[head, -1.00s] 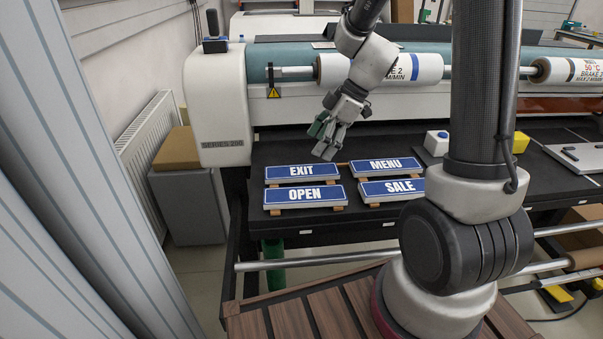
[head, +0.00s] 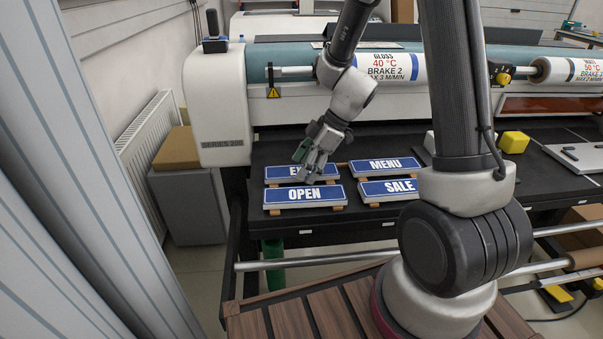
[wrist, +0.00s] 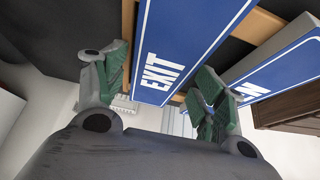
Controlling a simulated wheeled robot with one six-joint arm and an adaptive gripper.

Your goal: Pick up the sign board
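Blue sign boards with white lettering lie on the dark table. The EXIT board (head: 277,173) is at back left, partly hidden by my gripper in the head view. The OPEN board (head: 328,193) is in front of it. The MENU board (head: 386,165) is at back right, with the SALE board (head: 386,188) before it. My gripper (head: 306,175) is low over the right part of the EXIT board. In the wrist view my gripper (wrist: 160,90) is open, its green-padded fingers apart with the EXIT board (wrist: 185,45) showing between them. The OPEN board (wrist: 285,75) lies beyond the right finger.
The boards rest on small wooden blocks (head: 338,207). A large roller machine (head: 218,110) stands behind and left. A yellow block (head: 514,142) and a grey plate (head: 580,160) are on the right of the table. Bare dark table (head: 290,150) lies behind the EXIT board.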

